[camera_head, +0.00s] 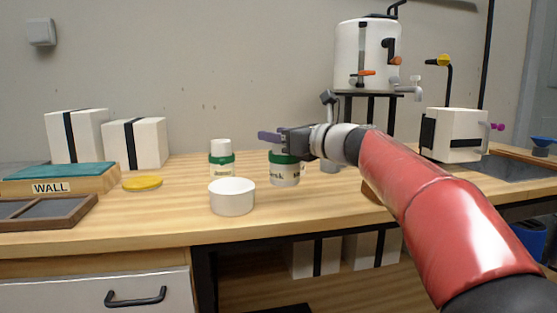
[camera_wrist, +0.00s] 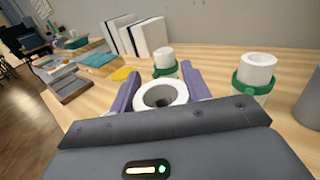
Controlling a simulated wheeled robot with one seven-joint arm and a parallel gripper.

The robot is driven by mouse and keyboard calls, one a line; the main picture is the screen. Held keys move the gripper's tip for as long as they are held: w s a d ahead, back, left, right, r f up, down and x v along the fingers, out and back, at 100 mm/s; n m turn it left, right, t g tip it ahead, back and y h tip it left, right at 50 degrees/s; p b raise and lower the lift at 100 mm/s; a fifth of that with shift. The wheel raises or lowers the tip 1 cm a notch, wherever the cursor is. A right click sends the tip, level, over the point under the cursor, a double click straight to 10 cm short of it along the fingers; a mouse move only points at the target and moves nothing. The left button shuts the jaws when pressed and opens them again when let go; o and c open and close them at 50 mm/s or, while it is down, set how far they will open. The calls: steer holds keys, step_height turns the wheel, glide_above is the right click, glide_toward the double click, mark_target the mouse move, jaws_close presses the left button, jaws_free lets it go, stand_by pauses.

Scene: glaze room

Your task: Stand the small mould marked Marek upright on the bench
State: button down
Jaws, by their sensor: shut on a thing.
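My gripper (camera_head: 270,137) reaches in from the right and is shut on a small white mould (camera_head: 285,176). The end of its label, seemingly "rek", shows upright below a green band in the head view. In the wrist view the mould's round white rim and hollow (camera_wrist: 160,96) face up between my purple fingers. The mould looks about upright, its base close to the bench (camera_head: 180,222); I cannot tell whether it touches. Another white mould with a green band (camera_head: 221,158) stands upright to the left; it also shows in the wrist view (camera_wrist: 165,64).
A white bowl (camera_head: 232,197) stands at the front left of my gripper. Another green-banded mould (camera_wrist: 253,80) and a grey object (camera_wrist: 309,103) stand to the right in the wrist view. A yellow disc (camera_head: 142,183) lies farther left. The front bench strip is clear.

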mark_target(278, 152)
steer(key=shift+f+b, duration=0.7)
steer(key=shift+f, duration=1.2)
steer(key=shift+f, duration=0.2)
steer(key=c, duration=0.7)
jaws_free()
steer(key=shift+r, duration=0.1)
